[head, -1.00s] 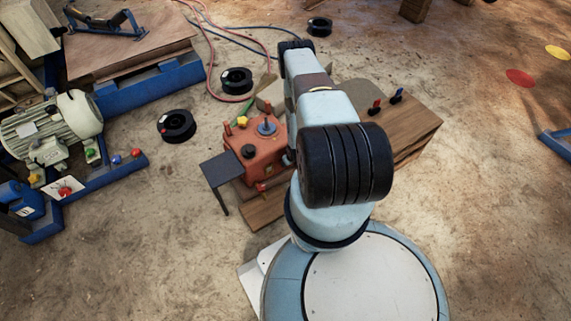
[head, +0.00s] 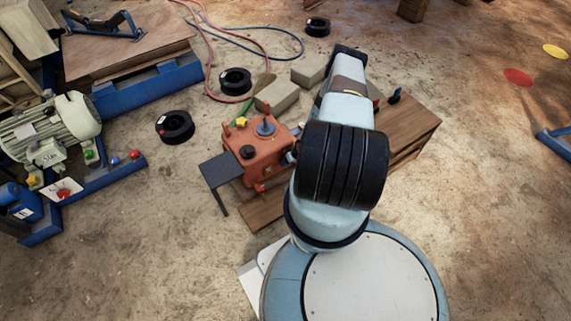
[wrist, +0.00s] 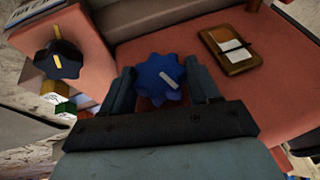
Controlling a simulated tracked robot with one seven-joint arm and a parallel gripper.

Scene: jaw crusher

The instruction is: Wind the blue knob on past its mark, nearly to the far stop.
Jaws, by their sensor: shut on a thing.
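The blue knob (wrist: 160,80), lobed and with a pale pointer line on its face, sits on a red-orange panel (wrist: 125,55) in the wrist view. My gripper (wrist: 160,87) is shut on it, one dark finger at each side. The pale line slants down to the right. No scale or mark around the knob shows clearly. In the head view an orange box (head: 257,150) stands left of my arm; my arm hides my gripper there.
A black knob (wrist: 59,60) with a yellow line is left of my gripper in the wrist view. A brown framed plate (wrist: 230,49) lies to the right. In the head view, a dark side table (head: 225,170) and grey blocks (head: 277,96) stand near the orange box.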

